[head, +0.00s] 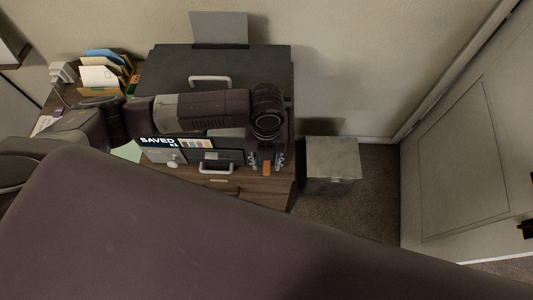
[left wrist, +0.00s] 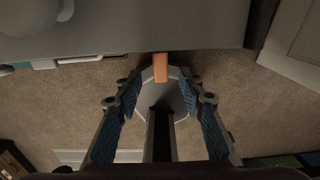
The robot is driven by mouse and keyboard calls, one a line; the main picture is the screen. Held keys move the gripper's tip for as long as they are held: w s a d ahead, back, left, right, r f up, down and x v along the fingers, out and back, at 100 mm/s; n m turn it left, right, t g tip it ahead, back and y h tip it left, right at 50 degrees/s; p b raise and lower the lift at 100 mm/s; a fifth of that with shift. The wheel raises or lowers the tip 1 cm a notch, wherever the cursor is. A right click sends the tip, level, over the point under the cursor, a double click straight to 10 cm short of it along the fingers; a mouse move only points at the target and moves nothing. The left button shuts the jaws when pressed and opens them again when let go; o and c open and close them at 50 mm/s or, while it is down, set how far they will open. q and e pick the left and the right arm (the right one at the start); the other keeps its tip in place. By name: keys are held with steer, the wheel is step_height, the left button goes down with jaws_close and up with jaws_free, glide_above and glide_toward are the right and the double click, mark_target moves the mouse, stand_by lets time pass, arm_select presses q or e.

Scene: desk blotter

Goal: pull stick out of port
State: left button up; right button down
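The orange stick (head: 267,169) juts from the front of the dark printer (head: 170,66) on the desk. In the left wrist view the stick (left wrist: 160,67) sticks out from the grey printer front. My left gripper (head: 266,160) points down at the printer's front right. Its blue-padded fingers (left wrist: 161,88) are spread on both sides of the stick's free end, with a gap on each side. The port itself is hidden where the stick meets the printer. My right gripper is not in view.
A small screen (head: 178,143) and a light handle (head: 215,168) are on the printer front, left of the stick. A file holder (head: 105,72) with papers stands at left. A grey box (head: 332,160) stands right of the desk, near a door (head: 465,160).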

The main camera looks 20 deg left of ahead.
mark_target(267, 165)
arm_select(q)
steer(key=shift+f, duration=1.45)
steer(key=shift+c, duration=0.3)
jaws_close()
